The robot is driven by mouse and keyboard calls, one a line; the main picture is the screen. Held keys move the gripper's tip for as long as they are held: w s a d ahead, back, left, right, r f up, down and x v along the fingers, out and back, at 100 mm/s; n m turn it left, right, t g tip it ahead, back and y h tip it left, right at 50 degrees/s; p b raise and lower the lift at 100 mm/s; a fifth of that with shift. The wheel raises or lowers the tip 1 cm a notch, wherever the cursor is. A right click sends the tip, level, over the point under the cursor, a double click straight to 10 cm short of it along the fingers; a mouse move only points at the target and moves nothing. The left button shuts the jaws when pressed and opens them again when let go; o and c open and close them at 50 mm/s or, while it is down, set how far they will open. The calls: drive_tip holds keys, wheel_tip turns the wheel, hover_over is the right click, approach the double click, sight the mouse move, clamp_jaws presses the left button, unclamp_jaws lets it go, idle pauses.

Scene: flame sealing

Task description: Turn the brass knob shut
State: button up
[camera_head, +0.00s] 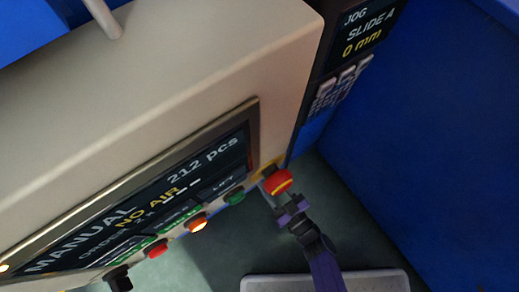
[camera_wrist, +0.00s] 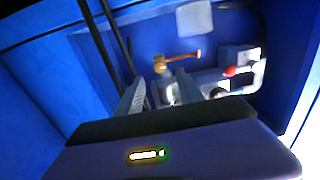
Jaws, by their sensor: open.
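In the wrist view, a brass-coloured part with a bar-like handle (camera_wrist: 180,60) shows against a blue wall. It looks like the brass knob, lying beyond the fingertips of my gripper (camera_wrist: 160,80). The two fingers are apart with nothing held between them. A gap seems to remain between the fingertips and the brass part, but the distance is hard to judge. In the head view my gripper (camera_head: 272,195) is beside the lower right corner of the machine panel. The brass part cannot be made out in the head view.
The panel screen (camera_head: 150,205) reads "MANUAL" and "NO AIR". A red mushroom button (camera_head: 278,182) is close to my gripper, with green (camera_head: 234,195), orange (camera_head: 197,223) and red (camera_head: 156,249) buttons along the edge. A blue wall (camera_head: 420,130) stands right. A red round part (camera_wrist: 231,71) is right of the brass part.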

drive_tip(key=b+x, duration=0.3)
drive_tip(key=x, duration=0.4)
drive_tip(key=shift+w+a, duration=0.1)
drive_tip(key=shift+w, duration=0.1)
clamp_jaws()
